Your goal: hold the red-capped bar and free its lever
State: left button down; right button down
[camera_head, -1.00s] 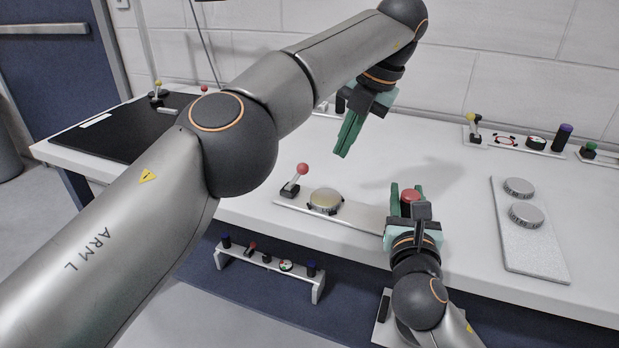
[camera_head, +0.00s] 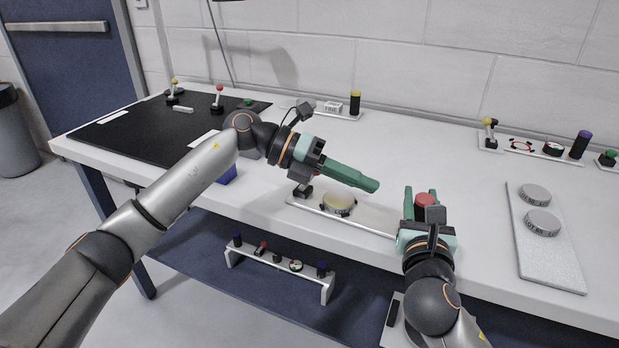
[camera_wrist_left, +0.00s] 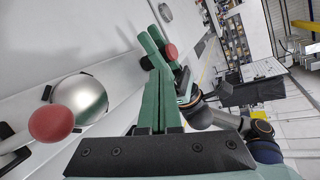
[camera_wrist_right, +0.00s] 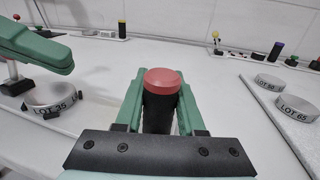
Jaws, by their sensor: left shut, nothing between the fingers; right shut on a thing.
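The bar is a pale plate (camera_head: 368,218) along the table's front edge. Its red-capped post (camera_wrist_right: 163,108) stands upright between the fingers of my right gripper (camera_head: 423,197), which is shut on it. A round disc (camera_head: 338,204) marked LOT 35 sits on the bar. The lever's dark base (camera_head: 303,191) is at the bar's left end; my left gripper covers its upper part in the head view. Its red ball (camera_wrist_left: 51,123) shows in the left wrist view, to the left of my fingers. My left gripper (camera_head: 374,187) is shut and empty, above the bar, pointing right.
A plate (camera_head: 555,262) with two lot discs lies at the right. A black mat (camera_head: 130,135) with levers is at the far left. Small fixtures (camera_head: 520,147) line the back wall. A low rack (camera_head: 275,262) is below the table edge. The table's middle is clear.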

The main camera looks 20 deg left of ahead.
pick_arm(q)
jog(key=s+a+n+t, duration=0.1)
jog(key=a, duration=0.2)
jog(key=s+a+f+n+t, duration=0.1)
jog(key=a+n, duration=0.1)
jog(key=a, duration=0.1)
jog(key=s+a+n+t+h, duration=0.1)
jog(key=a, duration=0.2)
jog(key=shift+f+n, duration=0.2)
jog(key=shift+n, duration=0.2)
jog(key=s+a+n+t+y, duration=0.1)
jog(key=s+a+n+t, duration=0.2)
jog(key=a, duration=0.2)
jog(key=shift+s+a+r, duration=0.4)
jog(key=shift+d, duration=0.1)
jog(key=x, duration=1)
jog(key=shift+w+d+f, duration=0.1)
jog(key=shift+d, duration=0.05)
jog(key=w+a, duration=0.1)
jog(key=a, duration=0.1)
jog(key=shift+w+a+r, duration=0.25)
jog(key=shift+w+r, duration=0.1)
jog(key=shift+w+a+r, duration=0.1)
jog(key=shift+w+a, duration=0.3)
jog(key=shift+a, duration=0.05)
